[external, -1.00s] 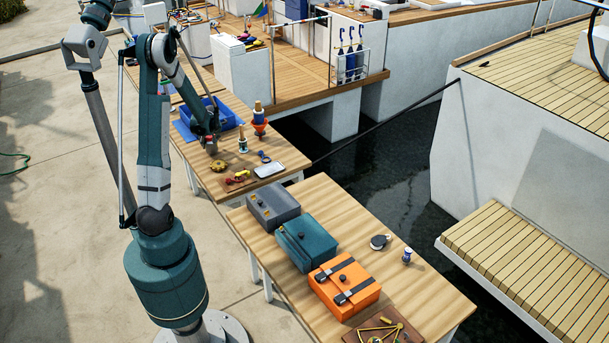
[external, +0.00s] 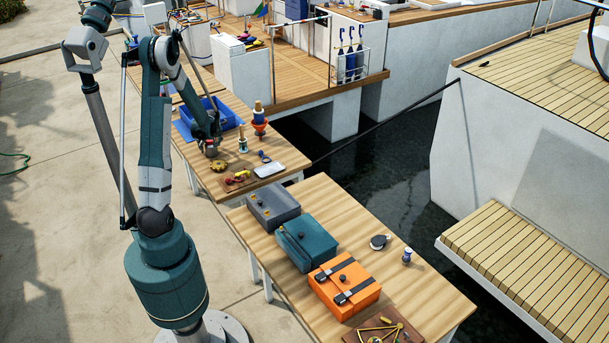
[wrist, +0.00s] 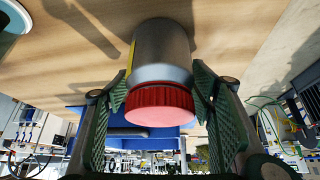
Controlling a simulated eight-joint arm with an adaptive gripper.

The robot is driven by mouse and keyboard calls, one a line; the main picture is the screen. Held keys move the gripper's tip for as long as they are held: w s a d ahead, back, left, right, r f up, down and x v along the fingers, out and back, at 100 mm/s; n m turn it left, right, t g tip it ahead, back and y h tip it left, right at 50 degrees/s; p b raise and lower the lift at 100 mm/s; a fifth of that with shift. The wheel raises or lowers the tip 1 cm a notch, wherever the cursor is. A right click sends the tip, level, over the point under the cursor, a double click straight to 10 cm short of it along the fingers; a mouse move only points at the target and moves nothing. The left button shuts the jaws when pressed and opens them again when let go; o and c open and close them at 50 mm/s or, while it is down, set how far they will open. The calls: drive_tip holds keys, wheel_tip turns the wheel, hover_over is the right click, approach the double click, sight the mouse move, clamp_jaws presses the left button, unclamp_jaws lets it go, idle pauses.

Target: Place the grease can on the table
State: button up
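The grease can is a grey cylinder with a ribbed red lid and a strip of yellow on its side. In the wrist view the grease can (wrist: 162,50) sits between my two green ribbed finger pads, its red lid toward the camera. The pads lie close along both sides of it. My gripper (external: 211,149) is low over the far wooden table (external: 213,181) in the external view, beside a blue bin. The can's far end is at or very near the tabletop; exact contact is hidden.
The blue bin (external: 222,115) stands behind my gripper. A yellow round part (external: 219,166), a brown board with small tools (external: 238,180), a white tray (external: 269,170) and spools (external: 243,140) are nearby. The near table (external: 410,290) carries grey, teal and orange boxes.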

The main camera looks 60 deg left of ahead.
drive_tip(key=shift+r, duration=0.15)
drive_tip(key=shift+p+v, duration=0.3)
drive_tip(key=shift+v, duration=0.45)
drive_tip(key=w+p+v, duration=0.1)
drive_tip(key=v, duration=0.9)
drive_tip(key=shift+s+r, duration=0.25)
drive_tip(key=shift+s, duration=0.2)
drive_tip(key=shift+d, duration=0.1)
